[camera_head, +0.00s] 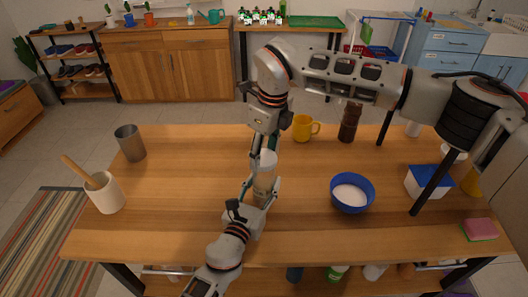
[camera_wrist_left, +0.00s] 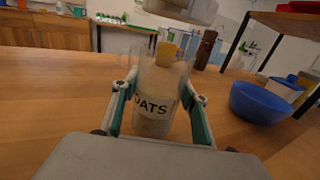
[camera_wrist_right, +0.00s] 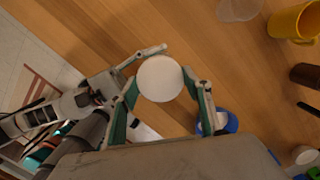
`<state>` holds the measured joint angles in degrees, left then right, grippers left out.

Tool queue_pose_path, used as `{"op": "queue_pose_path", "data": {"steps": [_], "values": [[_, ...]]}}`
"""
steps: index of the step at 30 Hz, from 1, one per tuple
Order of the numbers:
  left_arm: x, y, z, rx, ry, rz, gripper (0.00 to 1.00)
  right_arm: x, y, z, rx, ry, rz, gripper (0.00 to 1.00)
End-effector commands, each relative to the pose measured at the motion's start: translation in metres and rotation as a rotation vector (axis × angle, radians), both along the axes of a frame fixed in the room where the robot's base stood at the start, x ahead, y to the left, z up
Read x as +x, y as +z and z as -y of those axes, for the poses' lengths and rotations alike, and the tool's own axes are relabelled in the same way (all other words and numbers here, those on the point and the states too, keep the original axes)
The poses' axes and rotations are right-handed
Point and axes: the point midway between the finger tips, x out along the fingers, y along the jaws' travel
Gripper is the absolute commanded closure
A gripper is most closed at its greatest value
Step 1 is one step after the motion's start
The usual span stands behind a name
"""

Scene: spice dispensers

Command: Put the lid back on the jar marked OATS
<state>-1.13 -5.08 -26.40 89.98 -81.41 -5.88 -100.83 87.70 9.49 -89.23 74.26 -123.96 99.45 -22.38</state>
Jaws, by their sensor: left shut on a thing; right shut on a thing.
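The jar marked OATS (camera_wrist_left: 152,108) stands upright in the left wrist view, with a pale filling and a see-through upper part. My left gripper (camera_head: 261,192) is shut around the jar's body, one finger on each side. The round white lid (camera_wrist_right: 160,78) is between the fingertips of my right gripper (camera_wrist_right: 160,88), which is shut on it. In the head view the lid (camera_head: 267,158) is at the top of the jar (camera_head: 263,184), under my right gripper. I cannot tell whether the lid touches the rim.
A blue bowl with white contents (camera_head: 351,193) stands right of the jar. A yellow mug (camera_head: 303,128) and brown mill (camera_head: 349,122) stand behind. A metal cup (camera_head: 130,143) and utensil crock (camera_head: 104,193) are at left. A blue-lidded box (camera_head: 428,182) and sponge (camera_head: 480,230) are at right.

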Motion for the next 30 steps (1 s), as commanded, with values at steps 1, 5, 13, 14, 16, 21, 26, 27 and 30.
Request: {"op": "queue_pose_path", "data": {"steps": [1,5,13,14,16,21,26,27,30], "values": [[0.000,0.000,0.000,0.000,0.000,0.000,0.95,0.000,0.000,0.000,0.000,0.000,0.000,0.67],[0.000,0.000,0.000,0.000,0.000,0.000,0.95,0.000,-0.001,0.000,0.000,0.000,0.000,0.67],[0.000,0.000,0.000,0.000,0.000,0.000,0.95,0.000,-0.015,0.000,0.001,-0.001,-0.001,0.67],[0.000,0.000,0.000,0.000,0.000,0.000,0.95,0.000,-0.016,0.000,0.001,-0.001,-0.001,0.67],[0.000,0.000,0.000,0.000,0.000,0.000,0.95,0.000,-0.017,0.000,0.001,-0.001,0.000,0.67],[0.000,0.000,0.000,0.000,0.000,0.000,0.95,0.000,-0.018,0.000,0.001,0.000,0.001,0.67],[0.000,0.000,0.000,0.000,0.000,0.000,0.95,0.000,-0.018,0.000,0.001,0.000,0.001,0.67],[0.000,0.000,0.000,0.000,0.000,0.000,0.95,0.000,-0.018,0.000,0.001,0.000,0.001,0.67],[0.000,0.000,0.000,0.000,0.000,0.000,0.95,0.000,-0.018,0.000,0.001,0.000,0.001,0.67]]}}
